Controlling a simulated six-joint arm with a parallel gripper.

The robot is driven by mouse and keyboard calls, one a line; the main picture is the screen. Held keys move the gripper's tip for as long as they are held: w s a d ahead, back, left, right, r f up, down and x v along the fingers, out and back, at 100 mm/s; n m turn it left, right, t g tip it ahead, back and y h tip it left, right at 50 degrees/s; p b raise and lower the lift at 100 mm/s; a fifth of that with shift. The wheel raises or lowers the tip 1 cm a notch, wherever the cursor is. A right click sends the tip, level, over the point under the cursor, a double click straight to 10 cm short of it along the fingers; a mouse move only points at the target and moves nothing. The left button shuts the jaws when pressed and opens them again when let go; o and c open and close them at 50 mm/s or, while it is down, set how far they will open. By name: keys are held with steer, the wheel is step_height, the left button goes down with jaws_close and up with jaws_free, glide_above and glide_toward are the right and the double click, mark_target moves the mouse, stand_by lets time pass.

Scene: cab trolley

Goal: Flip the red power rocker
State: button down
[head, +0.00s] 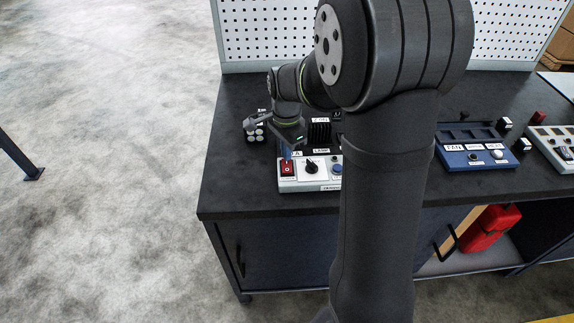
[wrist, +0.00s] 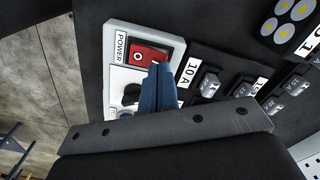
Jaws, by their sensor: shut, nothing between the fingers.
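The red power rocker (wrist: 146,54) sits in a light panel beside a label reading POWER in the wrist view. It also shows in the head view as a small red switch (head: 287,168) at the left end of the white panel (head: 308,187). My gripper (wrist: 157,66) is shut and empty, with its blue fingertips at the edge of the rocker. I cannot tell whether they touch it. In the head view the blue fingers (head: 286,150) are just above and behind the rocker. The fingers hide part of the rocker's lower right side in the wrist view.
A black rotary knob (head: 311,168) is right of the rocker on the same panel. Breakers labelled 10 A (wrist: 209,84) sit beside the panel. A block with round yellow-and-silver cells (wrist: 290,15) is nearby. A blue panel (head: 476,157) stands further right on the dark bench.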

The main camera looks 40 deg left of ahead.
steer(key=shift+f, duration=0.6)
steer(key=shift+r, duration=3.55)
steer(key=shift+f, duration=3.55)
